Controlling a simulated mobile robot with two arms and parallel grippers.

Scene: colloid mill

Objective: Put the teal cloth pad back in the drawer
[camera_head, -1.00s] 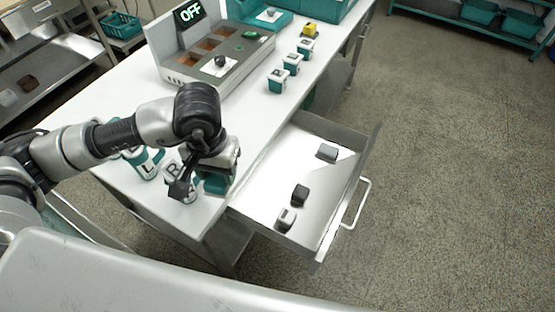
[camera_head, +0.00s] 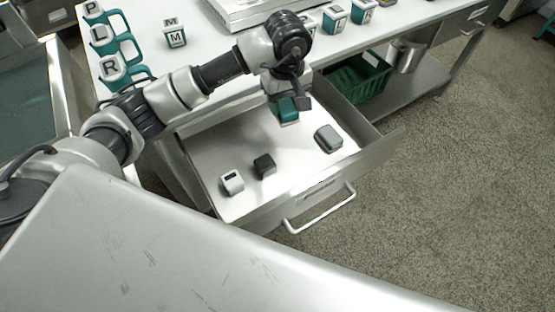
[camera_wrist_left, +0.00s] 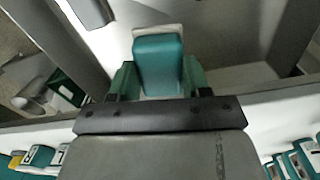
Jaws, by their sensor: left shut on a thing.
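The teal cloth pad (camera_wrist_left: 158,62) is between the fingers of my left gripper (camera_wrist_left: 158,82) in the left wrist view, with a pale edge showing behind its far end. My left gripper (camera_head: 286,108) is shut on the pad. In the head view, the gripper and pad are over the back part of the open drawer (camera_head: 215,150), near the counter edge. I cannot tell whether the pad touches the drawer floor. My right gripper is not in view.
The drawer holds a dark block (camera_head: 264,165), a white-and-black item (camera_head: 231,181) and a grey case (camera_head: 328,138). Lettered mugs (camera_head: 112,68) and canisters (camera_head: 174,33) stand on the counter. A green basket (camera_head: 357,77) and metal pot (camera_head: 406,55) sit on the lower shelf.

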